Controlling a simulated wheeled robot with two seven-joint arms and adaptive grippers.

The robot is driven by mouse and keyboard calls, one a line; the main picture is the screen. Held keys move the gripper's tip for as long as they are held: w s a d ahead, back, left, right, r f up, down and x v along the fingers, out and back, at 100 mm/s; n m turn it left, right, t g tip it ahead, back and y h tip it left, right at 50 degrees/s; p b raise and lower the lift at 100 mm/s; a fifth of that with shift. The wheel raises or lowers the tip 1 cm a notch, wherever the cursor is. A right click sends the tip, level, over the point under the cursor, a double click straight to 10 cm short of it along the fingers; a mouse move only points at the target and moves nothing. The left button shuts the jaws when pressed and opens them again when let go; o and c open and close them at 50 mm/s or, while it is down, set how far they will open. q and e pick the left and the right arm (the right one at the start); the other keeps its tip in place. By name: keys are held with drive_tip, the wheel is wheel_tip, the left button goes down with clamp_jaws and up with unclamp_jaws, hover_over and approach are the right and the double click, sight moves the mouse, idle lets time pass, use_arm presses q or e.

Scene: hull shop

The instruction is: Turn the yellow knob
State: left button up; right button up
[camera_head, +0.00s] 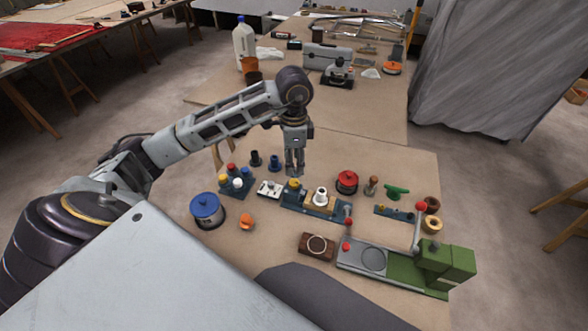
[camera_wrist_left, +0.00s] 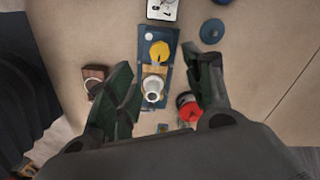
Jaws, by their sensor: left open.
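The yellow knob (camera_head: 295,184) sits at the left end of a blue base plate (camera_head: 333,213) on the brown table. In the left wrist view the knob (camera_wrist_left: 159,50) is a yellow round top, ahead of the space between the fingers. A white ring-shaped part (camera_head: 320,195) stands on a tan block beside it on the same plate. My left gripper (camera_head: 294,172) points down above the knob, open and empty. In the left wrist view its fingers (camera_wrist_left: 164,85) are spread on either side of the plate. My right gripper is not in view.
A white switch box (camera_head: 269,188), a red round pot (camera_head: 347,181) and a blue lidded pot (camera_head: 206,209) stand nearby. A blue block with several coloured knobs (camera_head: 236,186) is to the left. A green-grey machine with a lever (camera_head: 445,262) is at front right.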

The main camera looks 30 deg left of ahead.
use_arm(q)
drive_tip(key=shift+r, duration=1.65)
